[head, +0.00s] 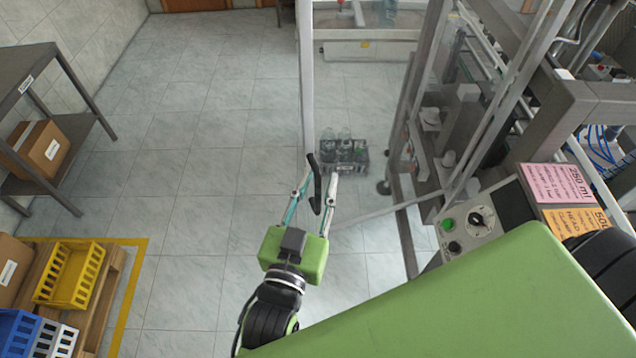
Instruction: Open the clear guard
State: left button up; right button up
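The clear guard (362,110) is a see-through panel in a pale metal frame. Its upright edge post (306,80) stands left of the machine frame, with tiled floor showing through the panel. A black curved handle (314,185) is at the lower end of this post. My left gripper (318,170) is at the handle, its two fingers spread apart with the handle between them in the picture. I cannot tell whether either finger touches it. My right gripper is not in view.
The machine frame (408,110) and a control panel (475,218) with buttons and a knob stand to the right. A grey crate of bottles (343,155) shows beyond the gripper. Tiled floor at centre left is clear. A shelf (62,115) and a yellow crate (70,275) are at left.

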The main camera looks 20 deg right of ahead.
pick_arm(q)
jog(key=shift+s+a, duration=0.1)
jog(key=v, duration=1.1)
jog(key=shift+s+a, duration=0.25)
jog(key=shift+a, duration=0.05)
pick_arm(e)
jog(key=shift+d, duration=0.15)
